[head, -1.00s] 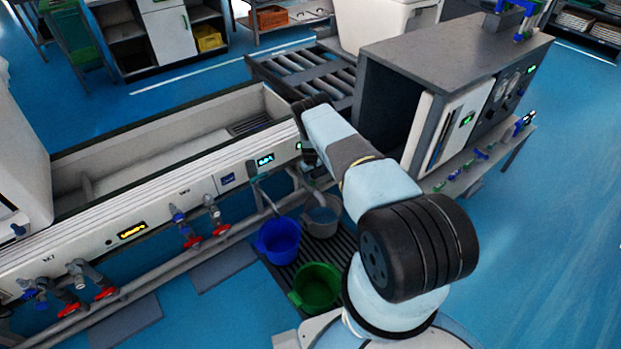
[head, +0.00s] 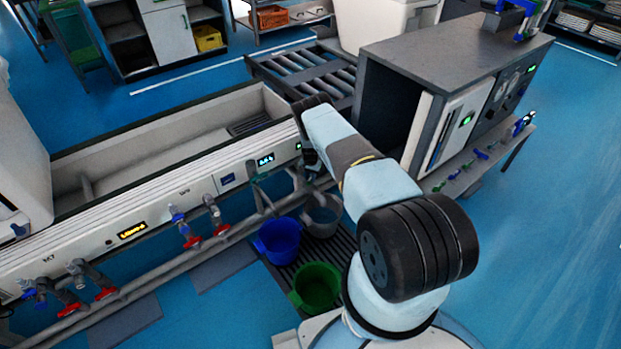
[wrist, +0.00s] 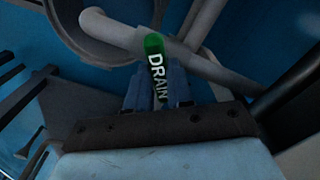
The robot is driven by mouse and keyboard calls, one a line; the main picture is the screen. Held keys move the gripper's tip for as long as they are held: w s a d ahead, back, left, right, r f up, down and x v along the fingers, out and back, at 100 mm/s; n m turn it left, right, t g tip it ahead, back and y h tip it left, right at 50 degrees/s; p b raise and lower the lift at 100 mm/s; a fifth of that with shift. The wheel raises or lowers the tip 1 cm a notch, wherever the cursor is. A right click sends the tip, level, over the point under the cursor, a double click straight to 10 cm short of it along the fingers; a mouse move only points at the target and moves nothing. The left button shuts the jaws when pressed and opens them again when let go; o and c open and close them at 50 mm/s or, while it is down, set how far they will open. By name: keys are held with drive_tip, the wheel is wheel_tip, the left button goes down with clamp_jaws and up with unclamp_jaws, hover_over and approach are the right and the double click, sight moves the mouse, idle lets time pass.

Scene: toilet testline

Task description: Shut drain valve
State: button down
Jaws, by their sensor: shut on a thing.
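The drain valve's green handle (wrist: 154,62), marked DRAIN in white letters, shows at the upper middle of the wrist view. My gripper (wrist: 157,88) has its two blue-grey fingers on either side of the handle's lower part and is shut on it. A light pipe (wrist: 215,66) runs behind the handle. In the head view my arm reaches to the right end of the long trough's front panel (head: 222,180). My fingertips and the valve handle are hidden or too small to make out there.
Below the panel, a blue bucket (head: 277,240), a grey bucket (head: 322,218) and a green bucket (head: 317,287) stand on a dark grate. Red-handled taps (head: 192,241) and a long pipe line the trough's front. A grey test cabinet (head: 440,60) stands to the right of my arm.

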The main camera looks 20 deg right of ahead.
sight(310, 178)
drive_tip(key=m, duration=0.6)
drive_tip(key=shift+m, duration=0.4)
idle(0.4)
drive_tip(key=c, duration=1)
unclamp_jaws()
drive_tip(key=shift+r, duration=0.15)
wheel_tip(310, 178, up, 13)
drive_tip(key=shift+r, duration=0.2)
